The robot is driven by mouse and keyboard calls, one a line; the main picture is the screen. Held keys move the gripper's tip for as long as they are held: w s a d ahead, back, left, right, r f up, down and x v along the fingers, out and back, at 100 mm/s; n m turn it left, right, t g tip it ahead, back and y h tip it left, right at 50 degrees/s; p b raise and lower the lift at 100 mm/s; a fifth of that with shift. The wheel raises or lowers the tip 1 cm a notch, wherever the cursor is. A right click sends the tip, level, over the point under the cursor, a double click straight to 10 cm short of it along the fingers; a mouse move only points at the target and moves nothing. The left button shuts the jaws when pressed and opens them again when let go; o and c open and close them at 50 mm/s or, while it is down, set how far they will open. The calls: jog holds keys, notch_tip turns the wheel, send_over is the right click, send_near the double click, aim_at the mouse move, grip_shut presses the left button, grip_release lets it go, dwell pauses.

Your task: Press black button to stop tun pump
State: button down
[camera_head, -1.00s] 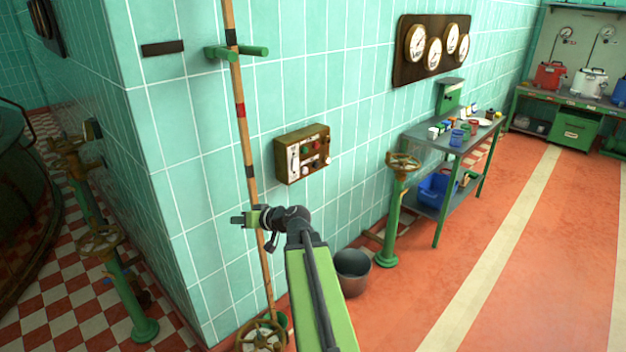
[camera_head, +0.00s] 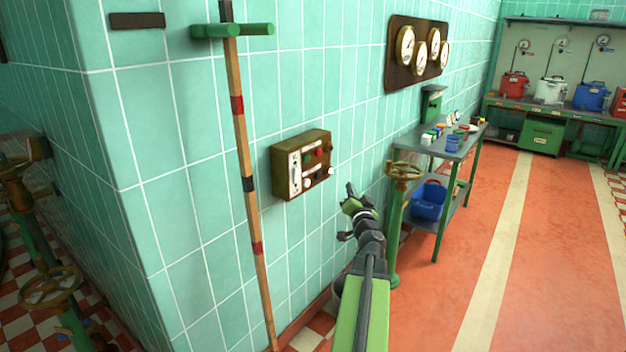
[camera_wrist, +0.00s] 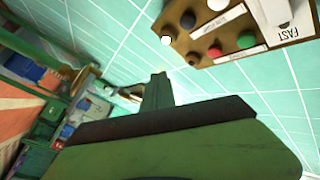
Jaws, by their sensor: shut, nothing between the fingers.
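The brown control box (camera_head: 290,172) is mounted on the tiled wall in the head view, with a white lever plate on its left and several knobs on its front. In the wrist view the box (camera_wrist: 225,35) is at the top right, tilted. Its black button (camera_wrist: 188,20) sits there between a white knob (camera_wrist: 166,40) and another white knob (camera_wrist: 217,4). A red button (camera_wrist: 246,40) and a green button (camera_wrist: 193,58) are beside them. My gripper (camera_head: 351,188) is shut and empty, to the right of the box and a little lower, apart from it.
A striped pole (camera_head: 246,160) leans on the wall left of the box. A valve wheel (camera_head: 403,171) on a green post stands right of my gripper. Behind it is a metal table (camera_head: 455,150) with small containers and a blue bin (camera_head: 428,200) below. The orange floor is clear at right.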

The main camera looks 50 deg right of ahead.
aim_at(318, 176)
jog(key=shift+w, duration=0.1)
jog(key=w, duration=0.8)
jog(key=shift+w, duration=0.4)
dwell(1.8)
jog(key=shift+w, duration=0.4)
jog(key=shift+w, duration=0.5)
dwell(0.5)
jog(key=shift+s, duration=0.9)
